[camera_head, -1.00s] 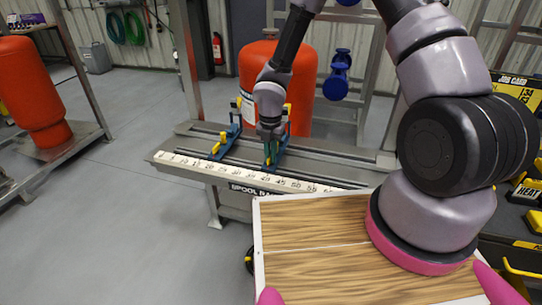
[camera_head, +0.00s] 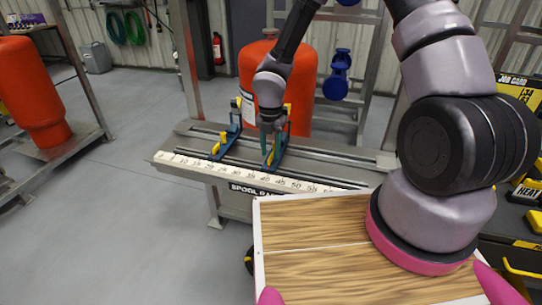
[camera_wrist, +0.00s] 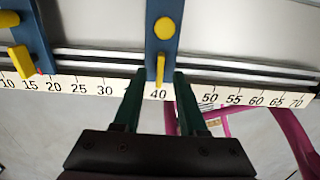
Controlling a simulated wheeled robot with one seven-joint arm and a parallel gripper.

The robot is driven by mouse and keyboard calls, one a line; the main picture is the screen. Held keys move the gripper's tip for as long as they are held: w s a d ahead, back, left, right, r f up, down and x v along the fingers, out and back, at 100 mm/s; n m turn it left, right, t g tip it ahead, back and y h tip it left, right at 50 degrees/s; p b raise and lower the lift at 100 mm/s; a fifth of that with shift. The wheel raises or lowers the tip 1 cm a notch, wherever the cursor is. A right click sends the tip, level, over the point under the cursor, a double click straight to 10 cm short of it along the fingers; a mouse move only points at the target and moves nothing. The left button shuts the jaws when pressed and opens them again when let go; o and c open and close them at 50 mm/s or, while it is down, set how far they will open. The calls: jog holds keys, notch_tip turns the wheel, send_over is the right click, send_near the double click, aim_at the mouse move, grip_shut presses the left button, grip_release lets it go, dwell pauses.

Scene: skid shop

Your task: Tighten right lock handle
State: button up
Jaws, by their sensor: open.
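The right lock handle is a slim yellow lever (camera_wrist: 160,70) on the right blue stop (camera_wrist: 160,45), below a round yellow knob (camera_wrist: 166,28). In the wrist view the lever points straight down near the 40 mark. My gripper (camera_wrist: 160,76) is open, with one dark green finger on each side of the lever. I cannot tell whether a finger touches it. In the head view my gripper (camera_head: 270,142) is at the right stop (camera_head: 281,152) and partly hides it. The left blue stop (camera_wrist: 35,35) has its own yellow handle (camera_wrist: 20,61).
The stops sit on a grey rail table with a white ruler strip (camera_head: 240,179) along its front edge. A red tank (camera_head: 303,92) stands behind. A wooden-topped board (camera_head: 315,225) is nearer, below the rail.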

jog(key=shift+r, duration=2.15)
jog(key=m, duration=0.4)
jog(key=shift+r, duration=0.3)
jog(key=m, duration=0.2)
jog(key=shift+r+m, duration=0.1)
jog(key=shift+m, duration=0.3)
jog(key=shift+r+m, duration=0.15)
jog(key=shift+m, duration=0.75)
jog(key=m, duration=0.5)
jog(key=shift+r, duration=0.25)
